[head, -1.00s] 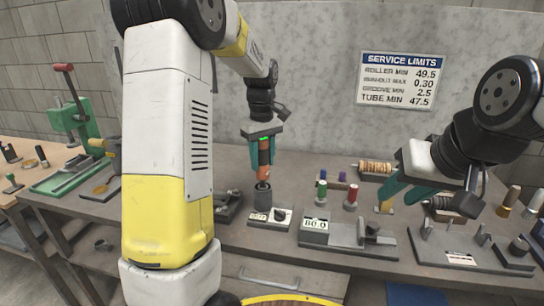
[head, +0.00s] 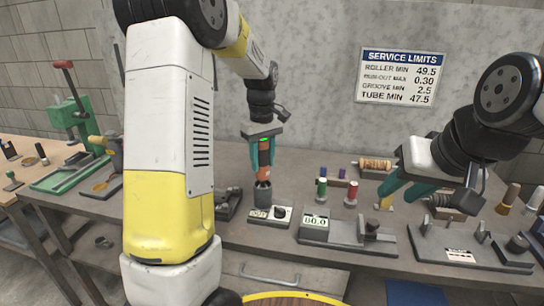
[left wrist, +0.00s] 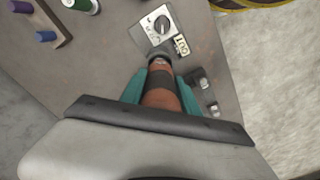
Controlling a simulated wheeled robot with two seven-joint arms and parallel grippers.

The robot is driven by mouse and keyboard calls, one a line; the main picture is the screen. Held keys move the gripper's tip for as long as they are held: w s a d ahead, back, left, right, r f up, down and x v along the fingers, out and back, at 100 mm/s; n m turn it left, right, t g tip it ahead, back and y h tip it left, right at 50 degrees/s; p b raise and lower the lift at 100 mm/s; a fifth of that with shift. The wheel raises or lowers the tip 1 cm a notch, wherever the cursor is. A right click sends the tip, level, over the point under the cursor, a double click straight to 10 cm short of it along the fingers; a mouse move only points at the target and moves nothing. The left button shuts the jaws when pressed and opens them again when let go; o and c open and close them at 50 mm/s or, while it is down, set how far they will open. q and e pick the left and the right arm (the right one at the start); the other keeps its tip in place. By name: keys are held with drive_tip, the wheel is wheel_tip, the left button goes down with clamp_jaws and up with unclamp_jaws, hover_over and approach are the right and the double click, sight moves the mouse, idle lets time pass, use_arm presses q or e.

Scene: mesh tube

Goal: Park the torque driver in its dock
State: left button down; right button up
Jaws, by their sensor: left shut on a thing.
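The torque driver (head: 263,172), orange with a dark band, stands upright in my left gripper (head: 264,163). The gripper's teal fingers are shut around it. In the left wrist view the driver (left wrist: 161,92) lies between the fingers (left wrist: 160,88). Its lower end is at the mouth of the grey cylindrical dock (head: 262,195); how deep it sits inside is hard to tell. The dock (left wrist: 158,55) stands beside a pale plate with a dark knob (head: 280,212) and an "OUT" label.
A block marked 80.0 (head: 315,224) with a fixture stands right of the dock. Coloured spools (head: 350,192) stand behind it. A grey fixture plate (head: 460,250) is further right. A green press (head: 75,125) stands on the left bench.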

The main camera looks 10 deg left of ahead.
sight(262, 171)
use_arm(q)
drive_tip(key=shift+f, duration=2.05)
idle(1.6)
drive_tip(key=c, duration=0.8)
unclamp_jaws()
drive_tip(key=shift+r, duration=0.1)
